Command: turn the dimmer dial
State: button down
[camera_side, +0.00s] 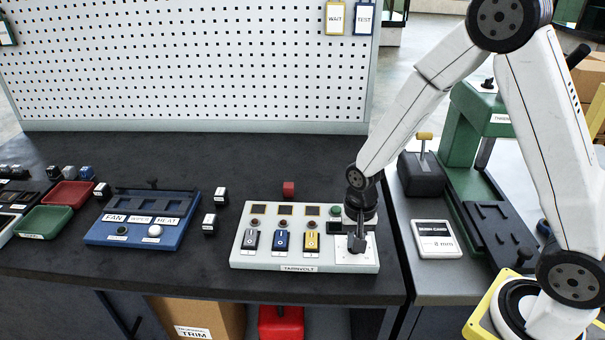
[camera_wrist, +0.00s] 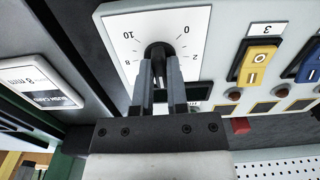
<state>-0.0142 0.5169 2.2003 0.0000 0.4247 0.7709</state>
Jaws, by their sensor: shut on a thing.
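The dimmer dial (camera_wrist: 157,49) is a black knob on a white scale plate (camera_wrist: 195,25) marked with numbers, of which 0, 2, 8 and 10 can be read in the wrist view. The plate sits at the right end of the white TARNVOLT panel (camera_side: 305,262) in the side view. My gripper (camera_wrist: 158,62) points down over the plate and is shut on the dial, one finger on each side. In the side view my gripper (camera_side: 356,243) hides most of the dial. The dial's pointer cannot be made out.
Left of the dial on the panel stand a yellow rocker switch (camera_side: 312,242), a blue one (camera_side: 282,241) and a grey one (camera_side: 251,240). A small red block (camera_side: 288,188) lies behind the panel. A white card (camera_side: 436,240) lies right.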

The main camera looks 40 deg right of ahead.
jog(key=c, duration=0.6)
grip_release()
jog(key=shift+c, duration=0.2)
jog(key=shift+r, duration=0.2)
jog(key=shift+r, duration=3.75)
jog(key=s+r+n+t, duration=0.1)
jog(key=s+n+t, duration=0.1)
jog(key=s+n, duration=0.4)
jog(key=n, duration=0.2)
jog(key=shift+s+d+n+t, duration=0.25)
jog(key=shift+s+n+t, duration=0.05)
jog(key=shift+s, duration=0.1)
